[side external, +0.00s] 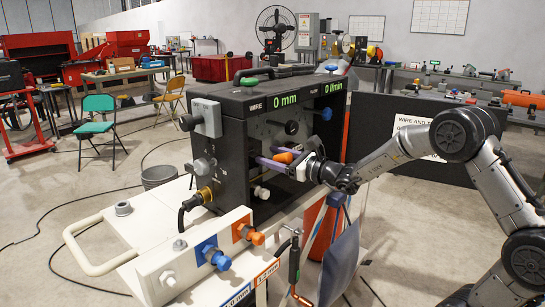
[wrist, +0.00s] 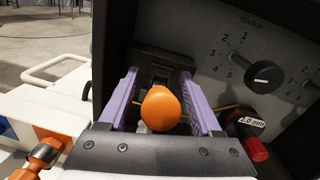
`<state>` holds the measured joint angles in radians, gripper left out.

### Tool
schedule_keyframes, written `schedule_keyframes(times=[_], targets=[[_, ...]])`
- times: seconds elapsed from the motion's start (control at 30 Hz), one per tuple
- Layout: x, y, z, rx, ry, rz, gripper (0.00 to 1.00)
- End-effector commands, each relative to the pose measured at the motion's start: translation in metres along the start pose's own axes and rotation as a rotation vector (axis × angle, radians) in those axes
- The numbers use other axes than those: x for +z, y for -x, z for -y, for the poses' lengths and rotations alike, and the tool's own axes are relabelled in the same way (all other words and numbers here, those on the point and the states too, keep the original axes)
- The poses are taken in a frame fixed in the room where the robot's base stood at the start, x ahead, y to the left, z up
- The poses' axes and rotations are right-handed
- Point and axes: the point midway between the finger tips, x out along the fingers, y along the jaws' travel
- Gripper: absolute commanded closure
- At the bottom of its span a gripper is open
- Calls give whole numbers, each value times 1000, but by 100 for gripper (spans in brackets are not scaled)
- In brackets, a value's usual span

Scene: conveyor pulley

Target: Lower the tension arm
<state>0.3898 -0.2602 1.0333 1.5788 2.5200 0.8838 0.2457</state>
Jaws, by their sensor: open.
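An orange rounded knob (wrist: 161,108) shows between the two purple fingers of my gripper (wrist: 160,82) in the wrist view. It appears to be the end of the tension arm, but the arm's body is mostly hidden behind it. My gripper is open, with one finger on each side of the knob and a visible gap to each finger. In the side view my gripper (side external: 278,162) reaches into the open front of the black machine (side external: 231,157), and the orange knob (side external: 284,157) shows at the fingers.
A panel marked TENSION (wrist: 250,60) with a black dial (wrist: 264,75) stands right of the fingers. Blue (side external: 212,252) and orange (side external: 248,231) fittings sit on the white front block. The machine's walls bound the opening.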

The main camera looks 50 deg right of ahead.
Motion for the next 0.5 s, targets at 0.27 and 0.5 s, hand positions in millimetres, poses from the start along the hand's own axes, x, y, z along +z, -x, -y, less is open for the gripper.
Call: schedule_keyframes(times=[0.27, 0.5], targets=[[0, 0, 0, 0, 0, 0, 65], [0, 0, 0, 0, 0, 0, 100]])
